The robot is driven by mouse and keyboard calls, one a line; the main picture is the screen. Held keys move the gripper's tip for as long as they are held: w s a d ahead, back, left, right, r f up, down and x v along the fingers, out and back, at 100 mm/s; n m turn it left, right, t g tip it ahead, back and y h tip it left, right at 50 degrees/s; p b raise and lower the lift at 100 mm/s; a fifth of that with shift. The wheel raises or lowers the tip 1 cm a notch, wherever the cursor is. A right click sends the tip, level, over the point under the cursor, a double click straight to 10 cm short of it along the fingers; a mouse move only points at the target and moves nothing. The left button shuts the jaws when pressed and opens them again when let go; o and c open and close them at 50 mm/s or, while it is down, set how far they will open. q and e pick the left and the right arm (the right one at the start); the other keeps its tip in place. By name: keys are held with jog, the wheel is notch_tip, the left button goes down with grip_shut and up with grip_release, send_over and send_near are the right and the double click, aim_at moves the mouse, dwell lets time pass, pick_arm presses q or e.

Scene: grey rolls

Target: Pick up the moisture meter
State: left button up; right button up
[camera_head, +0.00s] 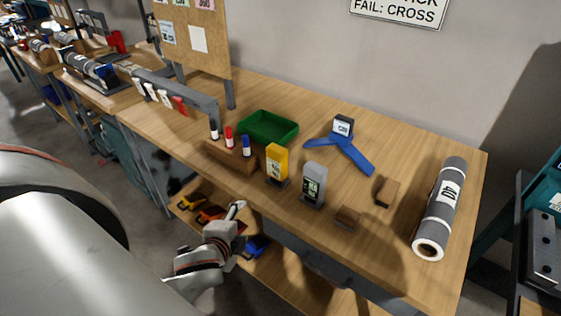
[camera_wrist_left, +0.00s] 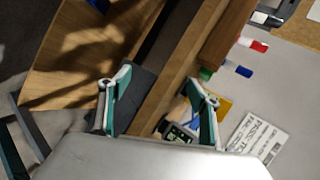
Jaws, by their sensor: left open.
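Two upright handheld meters stand on the wooden bench: a yellow meter (camera_head: 277,163) and a grey meter (camera_head: 313,183) with a dark-framed screen. I cannot tell which is the moisture meter. In the left wrist view, the grey meter (camera_wrist_left: 180,132) and the yellow meter (camera_wrist_left: 224,104) are partly hidden by a finger. My left gripper (camera_head: 240,208) is open and empty, in front of the bench's front edge, left of and nearer than both meters. Its spread fingers also show in the left wrist view (camera_wrist_left: 161,98). My right gripper is not in view.
A wooden marker holder (camera_head: 232,156) stands left of the yellow meter, with a green tray (camera_head: 268,127) behind. Bins (camera_head: 210,213) sit on the lower shelf.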

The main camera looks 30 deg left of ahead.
aim_at(273, 151)
pick_arm(q)
jog(key=w+r+m+t+h, duration=0.2)
jog(key=w+r+m, duration=0.2)
jog(key=m, duration=0.4)
jog(key=w+r+m+t+h, duration=0.1)
jog(key=w+r+m+t, duration=0.2)
jog(key=m, duration=0.5)
jog(key=w+a+r+m+t+h, duration=0.1)
jog(key=w+r+m+t+h, duration=0.1)
jog(key=w+r+m, duration=0.3)
jog(key=shift+w+m+h+p, duration=0.15)
jog(key=shift+w+m+p, duration=0.1)
jog(key=shift+m, duration=0.65)
jog(key=shift+w+m+h+p, duration=0.15)
jog(key=shift+w+m, duration=0.1)
jog(key=shift+m, duration=0.65)
jog(key=w, duration=0.2)
jog(key=w+p, duration=0.1)
jog(key=w, duration=0.2)
jog(key=shift+w+d+r, duration=0.2)
jog(key=shift+w, duration=0.05)
jog(key=shift+w+f, duration=0.1)
jog(key=shift+w, duration=0.5)
grip_shut()
